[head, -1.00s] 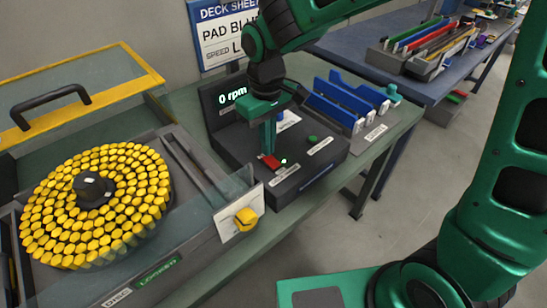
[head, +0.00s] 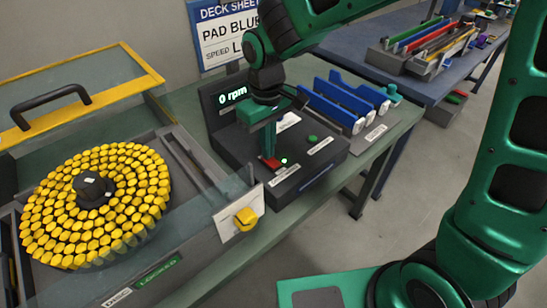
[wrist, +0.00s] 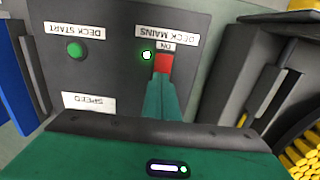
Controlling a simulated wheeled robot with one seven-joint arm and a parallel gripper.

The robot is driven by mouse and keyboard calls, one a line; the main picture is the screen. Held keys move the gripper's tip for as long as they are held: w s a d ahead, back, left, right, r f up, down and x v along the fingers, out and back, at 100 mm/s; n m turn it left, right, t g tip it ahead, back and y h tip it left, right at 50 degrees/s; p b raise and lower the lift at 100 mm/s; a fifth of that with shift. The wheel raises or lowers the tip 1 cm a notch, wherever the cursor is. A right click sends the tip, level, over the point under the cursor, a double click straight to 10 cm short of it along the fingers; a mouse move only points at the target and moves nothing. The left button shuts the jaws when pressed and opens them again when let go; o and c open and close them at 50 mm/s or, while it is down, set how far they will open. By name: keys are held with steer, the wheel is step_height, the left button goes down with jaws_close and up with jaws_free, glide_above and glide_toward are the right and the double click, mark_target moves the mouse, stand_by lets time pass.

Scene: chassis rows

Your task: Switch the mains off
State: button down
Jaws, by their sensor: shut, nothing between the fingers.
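The red mains switch (head: 272,164) sits on the dark control box (head: 235,150). In the wrist view the red switch (wrist: 164,63) has an "ON" tag beside it and an upside-down "DECK MAINS" label (wrist: 168,37). A small lamp (wrist: 147,55) beside it glows green. My gripper (head: 268,156) is shut and empty, pointing down with its tips at the switch. In the wrist view my fingertips (wrist: 163,78) overlap the switch's near edge; I cannot tell whether they touch. The display (head: 233,95) reads 0 rpm.
A green start button (wrist: 75,49) and a speed label (wrist: 89,102) are on the same box. Blue pads (head: 345,100) stand in a rack to the right. A disc of yellow pieces (head: 95,205) lies left, by a yellow knob (head: 245,219) and a green "LOCKED" sign (head: 158,281).

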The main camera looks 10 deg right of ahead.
step_height(320, 180, up, 7)
stand_by(1.1)
stand_by(0.3)
